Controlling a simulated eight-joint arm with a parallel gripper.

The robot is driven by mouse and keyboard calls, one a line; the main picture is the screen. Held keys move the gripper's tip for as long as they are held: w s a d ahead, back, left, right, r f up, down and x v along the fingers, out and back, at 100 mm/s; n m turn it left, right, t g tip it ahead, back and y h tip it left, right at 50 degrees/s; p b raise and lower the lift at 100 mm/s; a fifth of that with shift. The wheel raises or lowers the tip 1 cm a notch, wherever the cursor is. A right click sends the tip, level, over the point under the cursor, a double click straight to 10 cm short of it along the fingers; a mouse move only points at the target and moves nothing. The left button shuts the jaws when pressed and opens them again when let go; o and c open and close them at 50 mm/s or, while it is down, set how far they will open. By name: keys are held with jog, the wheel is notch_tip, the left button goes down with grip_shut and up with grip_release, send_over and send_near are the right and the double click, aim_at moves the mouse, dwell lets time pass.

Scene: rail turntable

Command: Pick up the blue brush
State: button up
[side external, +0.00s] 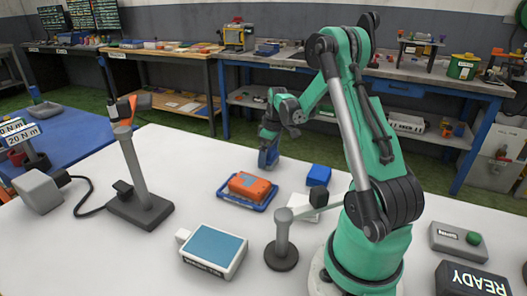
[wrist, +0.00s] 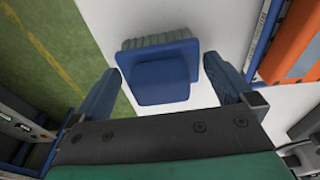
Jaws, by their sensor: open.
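The blue brush (wrist: 165,78) shows in the wrist view as a blue block and plate with grey-green bristles along its far side. It lies between the two dark blue fingers of my gripper (wrist: 163,66), with a gap on each side. The gripper is open and holds nothing. In the side view my gripper (side external: 268,160) points down near the white table's far edge. Blue shows at its tip there, and I cannot separate brush from fingers.
An orange block on a blue tray (side external: 232,201) lies close by, nearer the side camera. The table edge with green floor beyond is close.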

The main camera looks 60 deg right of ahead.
jog(key=shift+w+f, duration=0.1)
jog(key=shift+f, duration=0.4)
jog(key=c, duration=1.2)
jog(key=shift+o, duration=0.2)
jog(key=shift+r, duration=0.15)
notch_tip(320, 180, up, 20)
